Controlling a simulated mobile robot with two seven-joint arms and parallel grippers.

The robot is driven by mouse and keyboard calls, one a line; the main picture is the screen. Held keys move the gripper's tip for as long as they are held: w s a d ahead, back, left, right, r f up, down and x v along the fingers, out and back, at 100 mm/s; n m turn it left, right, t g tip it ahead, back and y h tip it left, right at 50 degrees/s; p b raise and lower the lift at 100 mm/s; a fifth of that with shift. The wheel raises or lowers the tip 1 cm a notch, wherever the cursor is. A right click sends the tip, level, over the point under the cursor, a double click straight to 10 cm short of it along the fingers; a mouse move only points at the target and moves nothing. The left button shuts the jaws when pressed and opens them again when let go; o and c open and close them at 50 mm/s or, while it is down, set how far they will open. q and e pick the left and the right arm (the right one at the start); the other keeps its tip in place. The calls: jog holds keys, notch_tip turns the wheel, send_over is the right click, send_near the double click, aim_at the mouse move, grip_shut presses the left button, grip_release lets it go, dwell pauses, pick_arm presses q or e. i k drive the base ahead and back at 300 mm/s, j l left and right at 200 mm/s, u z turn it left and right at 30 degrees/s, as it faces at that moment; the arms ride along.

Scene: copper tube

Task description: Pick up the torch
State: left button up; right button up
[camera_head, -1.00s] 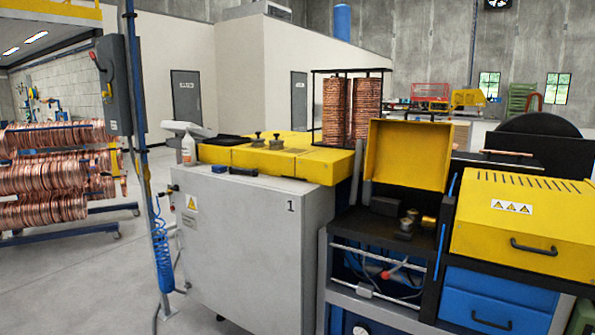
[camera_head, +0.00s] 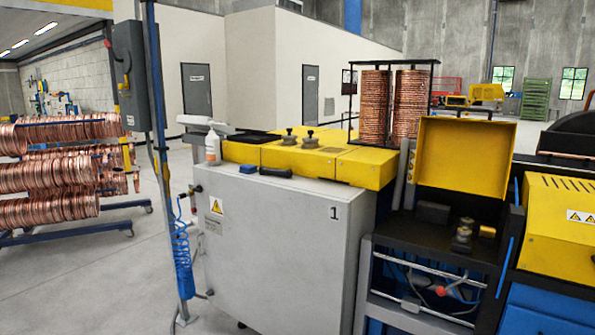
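Neither of my grippers shows in the head view.
A white bottle (camera_head: 212,147) stands at the cabinet's left end. Yellow covers (camera_head: 365,166) with dark knobs lie behind the dark object. A blue coiled hose (camera_head: 182,255) hangs on a post at the left. The open yellow-lidded machine (camera_head: 462,155) stands right. Grey floor at left front is clear.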

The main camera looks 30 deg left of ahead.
aim_at(262, 170)
jog(key=j+z, duration=0.4)
jog(key=j, duration=0.7)
jog(key=j+z, duration=0.15)
jog(key=j, duration=2.05)
